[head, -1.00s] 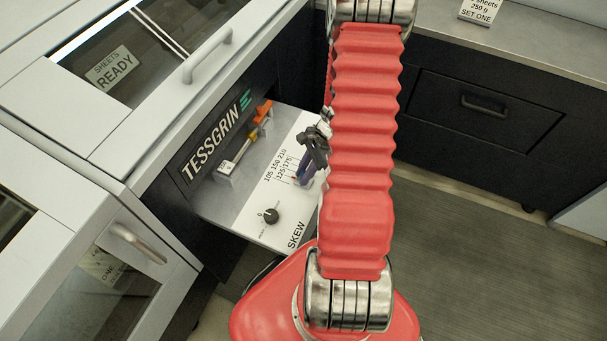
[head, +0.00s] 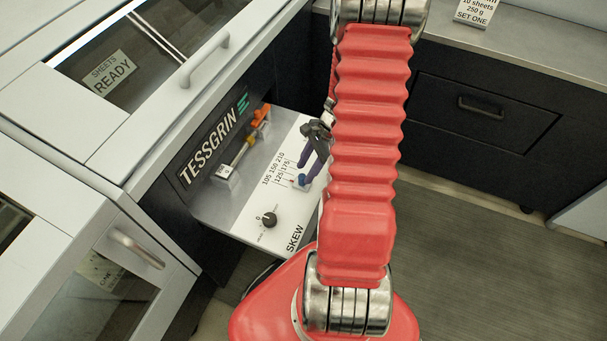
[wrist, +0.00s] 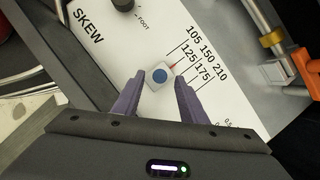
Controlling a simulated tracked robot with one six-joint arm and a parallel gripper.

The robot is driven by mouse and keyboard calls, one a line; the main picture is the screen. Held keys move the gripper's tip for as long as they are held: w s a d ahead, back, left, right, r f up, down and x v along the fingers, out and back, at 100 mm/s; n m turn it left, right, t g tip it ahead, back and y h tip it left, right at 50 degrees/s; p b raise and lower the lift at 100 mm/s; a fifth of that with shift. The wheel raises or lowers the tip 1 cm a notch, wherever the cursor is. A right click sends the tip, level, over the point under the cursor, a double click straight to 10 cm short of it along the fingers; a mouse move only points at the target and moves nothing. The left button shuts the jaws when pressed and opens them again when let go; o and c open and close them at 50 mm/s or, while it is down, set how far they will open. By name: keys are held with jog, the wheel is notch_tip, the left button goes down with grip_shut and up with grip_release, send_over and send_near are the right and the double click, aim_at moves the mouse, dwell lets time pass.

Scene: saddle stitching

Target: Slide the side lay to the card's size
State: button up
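In the head view my gripper (head: 307,171) is over the plate, partly hidden by my red arm.
A black skew knob (head: 269,219) stands on the plate near its front. An orange clamp (head: 261,114) and a yellow-banded rod (head: 240,150) lie along the machine side. A grey cabinet with a drawer (head: 485,112) is at the right. Open floor lies below it.

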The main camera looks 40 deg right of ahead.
jog(key=v, duration=0.9)
jog(key=shift+r, duration=0.25)
jog(key=shift+d, duration=0.1)
jog(key=s+a+r+n+t+h, duration=0.2)
jog(key=a+r+n, duration=0.9)
jog(key=a, duration=0.3)
jog(key=s+a+r+n+t+h, duration=0.2)
jog(key=s+a+r+n, duration=0.1)
jog(key=a+r+n, duration=0.8)
notch_tip(320, 180, up, 3)
jog(key=a, duration=0.2)
jog(key=shift+a, duration=0.35)
